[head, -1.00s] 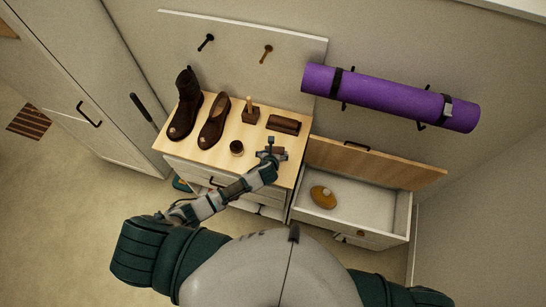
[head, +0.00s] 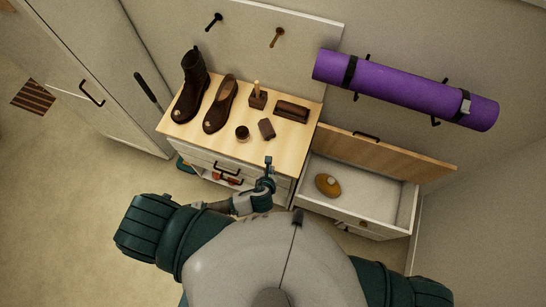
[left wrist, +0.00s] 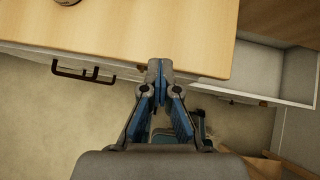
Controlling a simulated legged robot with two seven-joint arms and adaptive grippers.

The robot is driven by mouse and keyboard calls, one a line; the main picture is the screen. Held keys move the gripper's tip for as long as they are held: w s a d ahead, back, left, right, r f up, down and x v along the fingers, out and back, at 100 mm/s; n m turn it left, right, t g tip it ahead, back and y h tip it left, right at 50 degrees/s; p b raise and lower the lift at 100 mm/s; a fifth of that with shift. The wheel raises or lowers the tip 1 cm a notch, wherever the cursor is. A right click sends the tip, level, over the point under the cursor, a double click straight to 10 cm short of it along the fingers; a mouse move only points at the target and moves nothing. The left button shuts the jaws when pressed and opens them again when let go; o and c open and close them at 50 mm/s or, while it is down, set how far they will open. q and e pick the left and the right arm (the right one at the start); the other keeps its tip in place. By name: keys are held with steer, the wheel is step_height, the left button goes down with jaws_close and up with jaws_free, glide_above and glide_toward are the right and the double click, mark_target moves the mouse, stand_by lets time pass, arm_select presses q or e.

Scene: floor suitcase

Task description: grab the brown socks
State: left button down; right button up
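I cannot pick out brown socks with certainty. A small dark brown piece (head: 266,128) lies on the wooden cabinet top (head: 210,143), beside a round jar (head: 242,133); whether it is cloth or something else is too small to tell. Reddish-brown items (head: 228,179) show in the open space under the cabinet's drawer. My left gripper (head: 268,163) is in front of the cabinet's front edge, apart from the small piece. In the left wrist view its fingertips (left wrist: 159,68) are together with nothing seen between them. My right gripper is out of view.
A boot (head: 193,88), a loafer (head: 220,104), a brush in a block (head: 258,97) and a brown box-like brush (head: 292,110) stand behind. An open bin (head: 352,205) holds an oval brush (head: 327,185). A purple mat (head: 405,90) hangs on the wall.

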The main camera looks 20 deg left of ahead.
arm_select(q)
steer(key=shift+s+d+r, duration=0.15)
steer(key=shift+s, duration=0.4)
steer(key=shift+c, duration=1.9)
jaws_free()
